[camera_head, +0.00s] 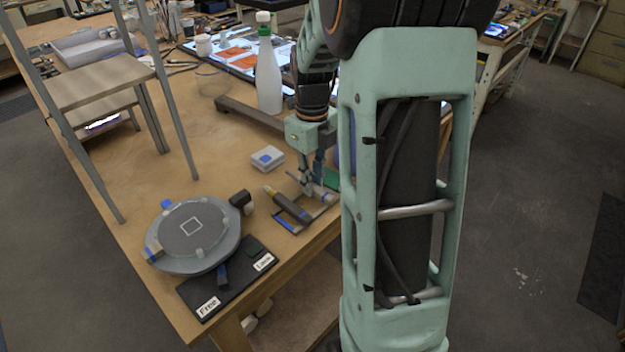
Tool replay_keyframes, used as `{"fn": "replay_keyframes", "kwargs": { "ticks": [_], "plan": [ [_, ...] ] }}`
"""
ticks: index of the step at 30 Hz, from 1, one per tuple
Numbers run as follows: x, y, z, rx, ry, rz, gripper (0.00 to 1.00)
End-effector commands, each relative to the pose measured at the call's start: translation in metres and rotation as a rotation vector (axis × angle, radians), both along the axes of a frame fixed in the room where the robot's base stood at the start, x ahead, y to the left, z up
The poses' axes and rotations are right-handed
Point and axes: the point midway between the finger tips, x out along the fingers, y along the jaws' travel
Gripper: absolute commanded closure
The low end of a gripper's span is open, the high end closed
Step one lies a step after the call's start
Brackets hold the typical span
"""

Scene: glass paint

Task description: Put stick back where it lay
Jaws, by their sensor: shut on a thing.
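My gripper (314,188) is low over the front right part of the wooden table, shut on what looks like a thin, pale stick (297,176). The stick is small in the picture and partly hidden by the fingers. Just left of the fingers, a dark bar with a yellowish end (290,206) lies slanted over a small blue-edged tray (287,227). I cannot tell whether the stick touches the tray or the table.
A round grey turntable (193,236) stands left, with a dark board labelled "Free" (209,306) in front. A white bottle (268,75) stands further back. Bare table shows at the middle left.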

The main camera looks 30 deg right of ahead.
Motion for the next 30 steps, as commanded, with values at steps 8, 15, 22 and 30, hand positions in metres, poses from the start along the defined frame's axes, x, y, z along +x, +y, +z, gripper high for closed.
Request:
{"fn": "replay_keyframes", "kwargs": {
  "ticks": [8,15,22,30],
  "plan": [
    [0.0001,0.0000,-0.0008,0.000,0.000,0.000,1.00],
    [0.0001,0.0000,-0.0033,0.000,0.000,0.000,1.00],
    [0.0001,0.0000,-0.0057,0.000,0.000,0.000,1.00],
    [0.0001,0.0000,-0.0059,0.000,0.000,0.000,0.64]
  ]
}}
